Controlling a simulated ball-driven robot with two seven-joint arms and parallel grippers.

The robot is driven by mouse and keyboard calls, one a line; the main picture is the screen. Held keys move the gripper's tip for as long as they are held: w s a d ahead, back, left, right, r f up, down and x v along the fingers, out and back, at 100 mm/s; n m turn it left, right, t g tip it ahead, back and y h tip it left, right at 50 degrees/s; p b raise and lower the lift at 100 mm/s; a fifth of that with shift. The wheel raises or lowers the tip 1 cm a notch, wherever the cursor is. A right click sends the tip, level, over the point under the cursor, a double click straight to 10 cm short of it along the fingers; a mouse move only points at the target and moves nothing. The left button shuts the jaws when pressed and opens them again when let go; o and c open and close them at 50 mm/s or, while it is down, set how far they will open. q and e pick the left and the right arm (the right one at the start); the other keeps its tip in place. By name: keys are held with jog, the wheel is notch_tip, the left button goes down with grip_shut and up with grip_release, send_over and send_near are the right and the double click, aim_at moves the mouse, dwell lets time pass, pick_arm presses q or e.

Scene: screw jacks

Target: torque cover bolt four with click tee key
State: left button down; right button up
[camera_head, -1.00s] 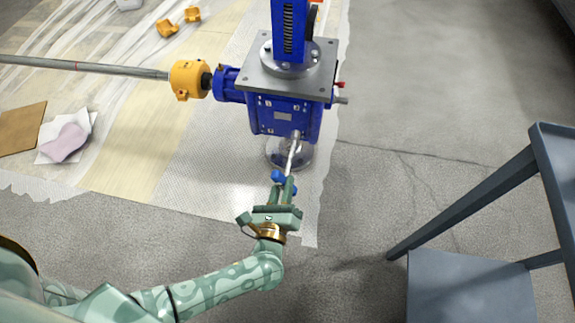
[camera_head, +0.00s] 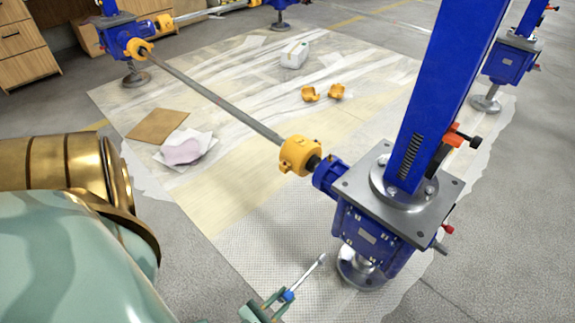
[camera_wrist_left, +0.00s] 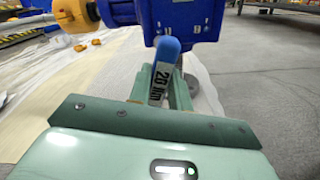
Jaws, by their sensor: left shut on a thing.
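The click tee key (camera_head: 307,273) has a thin silver shaft and a blue part at its grip. My left gripper (camera_head: 270,305) is shut on it at the bottom of the head view. In the left wrist view the key's blue handle (camera_wrist_left: 163,70) carries a "20 Nm" label and stands between the fingers. The blue screw jack gearbox (camera_head: 375,240) has a bolted cover with a small plate on its near face. The key's tip shows left of and below this cover, seemingly apart from it. Bolt four cannot be singled out. My right gripper is out of view.
A grey shaft (camera_head: 225,103) runs from the yellow coupling guard (camera_head: 299,155) to a far jack (camera_head: 122,38). Cardboard (camera_head: 157,126), a pink cloth (camera_head: 183,151) and loose yellow guard halves (camera_head: 323,92) lie on the sheet. Another jack (camera_head: 505,62) stands right.

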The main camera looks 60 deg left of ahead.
aim_at(300, 280)
pick_arm(q)
jog(key=shift+w+m, duration=0.3)
jog(key=shift+w, duration=0.15)
jog(key=x, duration=0.6)
jog(key=shift+w+a, duration=0.1)
jog(key=shift+w, duration=0.15)
jog(key=n, duration=0.4)
jog(key=shift+s+n, duration=0.2)
jog(key=shift+n, duration=0.1)
jog(key=n, duration=0.5)
jog(key=shift+a+n, duration=0.1)
jog(key=shift+n, duration=0.2)
jog(key=shift+x, duration=0.75)
